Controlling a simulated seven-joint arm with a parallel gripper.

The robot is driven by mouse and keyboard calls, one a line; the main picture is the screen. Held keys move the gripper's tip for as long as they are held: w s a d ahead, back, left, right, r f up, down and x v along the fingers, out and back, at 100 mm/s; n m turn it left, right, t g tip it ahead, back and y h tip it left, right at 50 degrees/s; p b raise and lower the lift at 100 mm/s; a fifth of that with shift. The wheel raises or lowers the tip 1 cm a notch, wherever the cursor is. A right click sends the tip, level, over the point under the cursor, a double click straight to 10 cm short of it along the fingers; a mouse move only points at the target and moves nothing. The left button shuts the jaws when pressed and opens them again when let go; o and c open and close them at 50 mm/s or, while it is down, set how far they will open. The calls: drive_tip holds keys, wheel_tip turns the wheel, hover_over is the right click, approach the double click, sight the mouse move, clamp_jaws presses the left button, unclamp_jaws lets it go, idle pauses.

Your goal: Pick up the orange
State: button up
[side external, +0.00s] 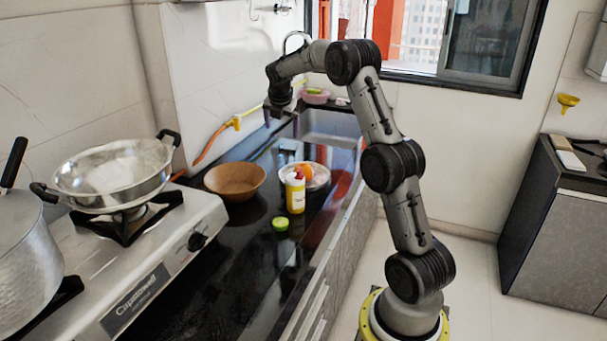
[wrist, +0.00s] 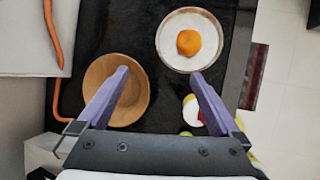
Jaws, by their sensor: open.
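The orange (wrist: 188,43) is a small round fruit lying in a white plate (wrist: 172,28) in the wrist view. In the side external view the orange (side external: 303,170) sits on the plate (side external: 320,178), partly hidden behind a yellow bottle. My gripper (wrist: 160,72) is open and empty, its two purple fingers spread wide. The orange shows beyond the fingertips, nearer the right finger. In the side external view my gripper (side external: 282,116) is raised above the counter, beyond the plate and well clear of it.
A brown bowl (side external: 234,180) stands left of the plate. The yellow bottle (side external: 295,192) with a red and white top stands in front of the plate, near a green item (side external: 280,224). A stove with a silver pan (side external: 112,172) is at left. An orange hose (wrist: 54,35) runs along the counter.

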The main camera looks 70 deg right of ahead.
drive_tip(key=m+g, duration=0.1)
drive_tip(key=g, duration=0.1)
approach(303, 167)
drive_tip(key=shift+y, duration=0.4)
drive_tip(key=x, duration=0.5)
drive_tip(key=shift+s+d+f, duration=0.15)
drive_tip(key=shift+s+d, duration=0.1)
drive_tip(key=shift+d, duration=0.15)
drive_tip(key=shift+t, duration=0.3)
drive_tip(key=shift+x, duration=3.1)
drive_tip(key=shift+w, duration=0.1)
drive_tip(key=shift+c, duration=0.3)
drive_tip(key=c, duration=1.2)
drive_tip(key=shift+o, duration=0.2)
